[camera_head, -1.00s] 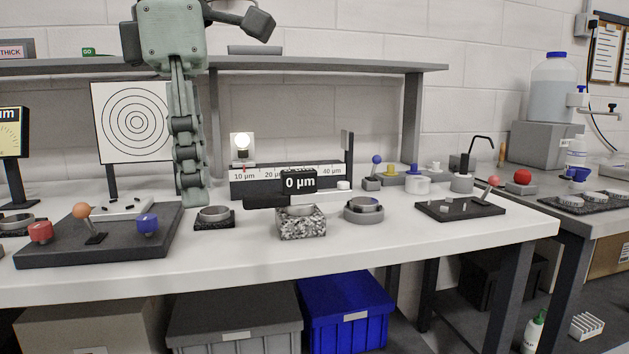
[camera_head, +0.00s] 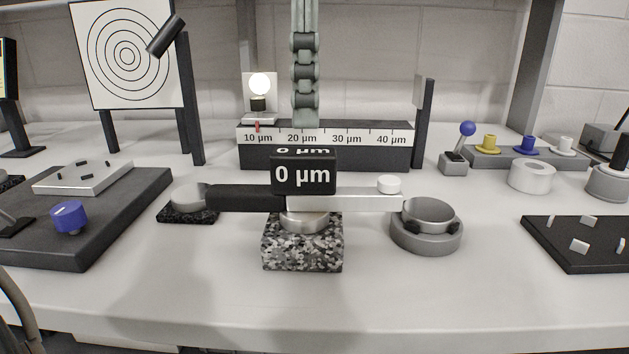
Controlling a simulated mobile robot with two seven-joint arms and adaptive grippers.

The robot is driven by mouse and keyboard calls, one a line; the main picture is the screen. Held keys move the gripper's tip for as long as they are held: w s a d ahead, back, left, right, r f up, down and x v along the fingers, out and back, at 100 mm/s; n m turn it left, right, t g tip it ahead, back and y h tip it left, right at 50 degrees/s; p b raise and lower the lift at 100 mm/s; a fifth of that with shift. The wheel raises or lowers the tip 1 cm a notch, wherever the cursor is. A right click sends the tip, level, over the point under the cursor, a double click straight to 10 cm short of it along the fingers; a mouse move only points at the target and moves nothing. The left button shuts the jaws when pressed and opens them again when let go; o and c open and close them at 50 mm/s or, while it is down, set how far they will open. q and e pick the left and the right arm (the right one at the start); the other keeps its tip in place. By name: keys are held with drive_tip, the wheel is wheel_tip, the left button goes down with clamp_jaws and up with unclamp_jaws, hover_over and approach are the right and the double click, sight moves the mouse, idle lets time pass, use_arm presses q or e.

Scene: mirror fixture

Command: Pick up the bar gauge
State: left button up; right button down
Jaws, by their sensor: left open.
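The bar gauge has a black handle (camera_head: 245,197), a silver bar (camera_head: 345,201) with a white button, and a black display (camera_head: 303,174) reading "0 µm". It lies level across the middle of the bench, over a round metal piece (camera_head: 305,222) on a speckled block (camera_head: 302,250). Its right end meets a round grey holder (camera_head: 427,228); whether it touches is unclear. My left gripper (camera_head: 305,118) hangs fingers down just above the display in the picture, seen edge-on, open and empty. Its depth relative to the gauge is hard to tell. My right gripper is out of view.
A dark board with a blue knob (camera_head: 69,216) is at left, a black tray (camera_head: 585,245) at right. The bench front is clear.

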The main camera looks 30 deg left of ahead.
sight(298, 151)
use_arm(q)
drive_tip(key=f, duration=0.2)
drive_tip(key=s+f, duration=0.1)
drive_tip(key=f, duration=0.2)
drive_tip(key=shift+s+a+f, duration=0.2)
drive_tip(key=shift+a+f, duration=0.05)
drive_tip(key=shift+f, duration=0.1)
drive_tip(key=shift+w+f, duration=0.1)
drive_tip(key=shift+f, duration=0.35)
drive_tip(key=c, duration=0.7)
clamp_jaws()
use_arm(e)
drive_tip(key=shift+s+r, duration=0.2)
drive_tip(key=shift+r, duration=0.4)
